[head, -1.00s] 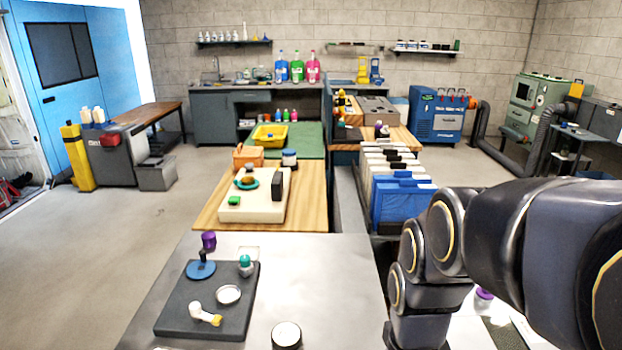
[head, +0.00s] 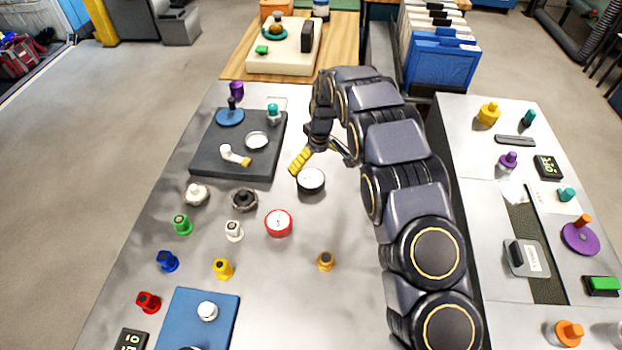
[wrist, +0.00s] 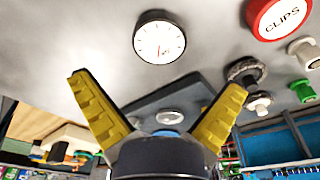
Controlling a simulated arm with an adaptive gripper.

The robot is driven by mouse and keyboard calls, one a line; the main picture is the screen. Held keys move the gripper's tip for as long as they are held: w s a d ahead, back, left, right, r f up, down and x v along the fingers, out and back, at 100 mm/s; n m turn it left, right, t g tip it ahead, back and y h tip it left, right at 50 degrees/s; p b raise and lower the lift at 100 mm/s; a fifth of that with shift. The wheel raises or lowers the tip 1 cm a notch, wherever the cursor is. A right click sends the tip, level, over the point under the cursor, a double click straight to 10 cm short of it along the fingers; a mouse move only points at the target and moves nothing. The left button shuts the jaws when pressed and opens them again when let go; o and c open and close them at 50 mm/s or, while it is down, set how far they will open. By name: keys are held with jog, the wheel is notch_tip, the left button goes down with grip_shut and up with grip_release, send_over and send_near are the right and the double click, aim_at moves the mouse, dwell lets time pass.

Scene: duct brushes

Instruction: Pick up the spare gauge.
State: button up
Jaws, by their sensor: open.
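A round gauge (head: 311,180) with a white face and dark rim lies on the grey metal table, face up. It also shows in the wrist view (wrist: 160,42), with its dial and red marks readable as a gauge, beyond the yellow fingertips. My gripper (head: 325,163) is open and empty, just behind and above the gauge in the head view. In the wrist view its two yellow fingers (wrist: 160,85) are spread wide, and the gauge is not between them. I cannot tell the exact height of the fingers above the table.
A red-rimmed clips tin (head: 278,223) lies in front of the gauge. A dark tray (head: 205,162) holding small items is to its left. Several coloured knobs stand nearer the front, by a blue board (head: 222,300). Bare table lies right around the gauge.

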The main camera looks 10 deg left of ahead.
aim_at(311, 178)
jog(key=shift+w+a+f, duration=0.1)
jog(key=shift+a+f, duration=0.05)
jog(key=shift+f, duration=0.3)
jog(key=shift+w+a+f, duration=0.1)
jog(key=shift+a+f, duration=0.05)
jog(key=shift+f, duration=0.25)
jog(key=f, duration=0.4)
jog(key=w+f, duration=0.1)
jog(key=f, duration=0.1)
jog(key=shift+a+f, duration=0.3)
jog(key=shift+f, duration=0.1)
jog(key=c, duration=1)
